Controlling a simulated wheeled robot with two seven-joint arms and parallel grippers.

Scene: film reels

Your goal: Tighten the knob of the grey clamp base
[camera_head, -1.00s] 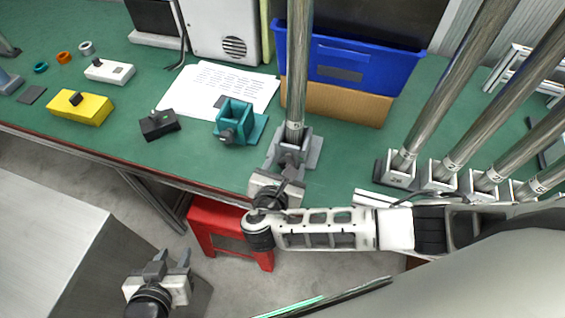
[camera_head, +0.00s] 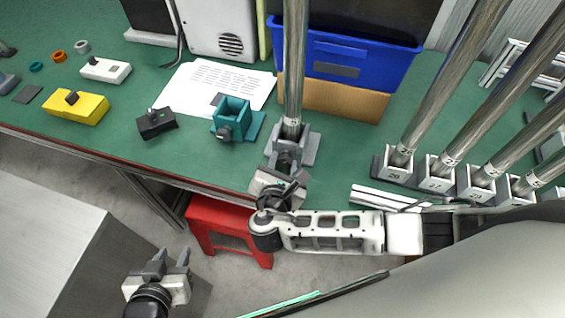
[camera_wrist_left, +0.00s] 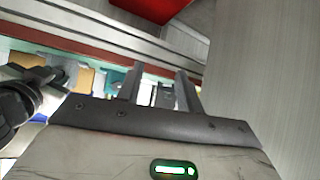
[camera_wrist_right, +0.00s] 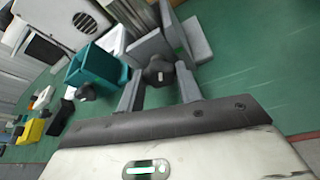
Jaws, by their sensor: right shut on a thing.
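The grey clamp base (camera_head: 310,146) stands near the table's front edge, with a metal pole (camera_head: 294,70) upright in its socket. In the right wrist view the grey clamp base (camera_wrist_right: 196,42) has a dark knob (camera_wrist_right: 158,72) facing my right gripper (camera_wrist_right: 158,88). My right gripper (camera_head: 285,166) is at the front of the base, its fingers on either side of the knob and shut on it. In the head view the gripper mostly hides the knob. My left gripper (camera_head: 172,260) is open and empty, off the table over the floor at the lower left.
A teal clamp base (camera_head: 232,120) stands left of the grey one. A black box (camera_head: 156,123), a yellow box (camera_head: 77,107) and paper (camera_head: 195,88) lie further left. A blue bin (camera_head: 345,60) is behind. Several poles in numbered holders (camera_head: 398,163) stand at the right.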

